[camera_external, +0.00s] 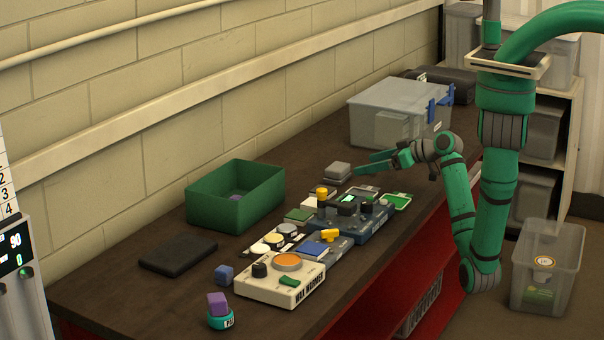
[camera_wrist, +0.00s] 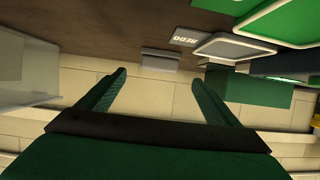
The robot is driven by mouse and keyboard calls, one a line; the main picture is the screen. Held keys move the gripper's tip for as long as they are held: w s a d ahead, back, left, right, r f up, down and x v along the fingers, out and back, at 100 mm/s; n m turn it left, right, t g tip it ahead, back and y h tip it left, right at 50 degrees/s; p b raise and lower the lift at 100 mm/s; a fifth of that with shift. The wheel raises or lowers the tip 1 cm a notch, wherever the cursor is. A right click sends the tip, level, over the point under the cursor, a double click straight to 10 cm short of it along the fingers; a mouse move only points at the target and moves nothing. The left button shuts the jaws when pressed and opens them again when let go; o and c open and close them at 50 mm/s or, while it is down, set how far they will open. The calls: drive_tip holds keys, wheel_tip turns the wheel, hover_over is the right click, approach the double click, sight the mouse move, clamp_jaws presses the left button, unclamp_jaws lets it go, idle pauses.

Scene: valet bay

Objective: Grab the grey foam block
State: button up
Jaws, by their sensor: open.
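The grey foam block (camera_external: 339,168) sits on the dark bench top, between the green bin and the grey lidded tub in the external view. It seems to rest on a darker low piece, which I cannot make out clearly. In the wrist view the grey block (camera_wrist: 160,59) lies ahead of the fingertips, roughly centred between them. My gripper (camera_external: 362,167) reaches in from the right, its fingertips just right of the block and apart from it as far as I can tell. In the wrist view my gripper (camera_wrist: 160,77) is open with nothing between its fingers.
A green bin (camera_external: 212,205) stands by the wall. A grey tub (camera_external: 375,110) with blue latches stands behind my gripper. A card marked REDO (camera_wrist: 186,38) and small trays lie beside the block. Several devices crowd the bench, including a wax warmer (camera_external: 270,290).

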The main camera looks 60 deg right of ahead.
sight(346, 168)
drive_tip(key=x, duration=0.5)
drive_tip(key=shift+w, duration=0.1)
drive_tip(key=shift+x, duration=2.75)
drive_tip(key=shift+r, duration=0.1)
drive_tip(key=c, duration=1.1)
